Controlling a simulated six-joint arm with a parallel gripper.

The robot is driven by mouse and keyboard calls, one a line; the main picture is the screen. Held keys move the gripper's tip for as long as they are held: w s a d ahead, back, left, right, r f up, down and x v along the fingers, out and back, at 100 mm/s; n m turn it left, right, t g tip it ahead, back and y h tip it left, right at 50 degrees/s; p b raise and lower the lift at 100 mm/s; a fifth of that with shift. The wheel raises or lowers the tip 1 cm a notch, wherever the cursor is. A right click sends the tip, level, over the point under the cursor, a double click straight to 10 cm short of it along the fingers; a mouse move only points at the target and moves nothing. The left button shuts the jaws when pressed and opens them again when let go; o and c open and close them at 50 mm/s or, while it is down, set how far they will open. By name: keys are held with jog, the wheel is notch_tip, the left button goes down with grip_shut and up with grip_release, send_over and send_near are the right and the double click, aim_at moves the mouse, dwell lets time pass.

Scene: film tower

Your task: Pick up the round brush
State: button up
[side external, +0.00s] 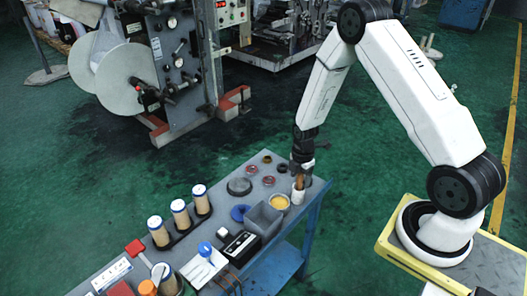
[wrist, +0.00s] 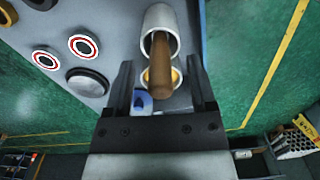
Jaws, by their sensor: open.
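The round brush shows as a brown wooden handle (wrist: 161,70) standing up out of a white cup (wrist: 158,18); its lower end is hidden in the cup. In the side external view the brush (side external: 300,183) and the cup (side external: 297,196) are at the far right end of the grey table. My gripper (side external: 301,172) is right above the cup, pointing down. In the wrist view my gripper (wrist: 160,64) is open, with one finger on each side of the handle and a visible gap to both.
The table (side external: 225,200) also holds a grey open bin (side external: 264,221), a yellow-filled round container (side external: 280,202), a dark round puck (side external: 239,187), a blue disc (side external: 240,212), small rings, a black box (side external: 241,246) and several tan canisters (side external: 180,214). The table's right edge is close to the cup.

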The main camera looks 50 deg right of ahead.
aim_at(299, 187)
jog(key=shift+f, duration=1.25)
grip_shut()
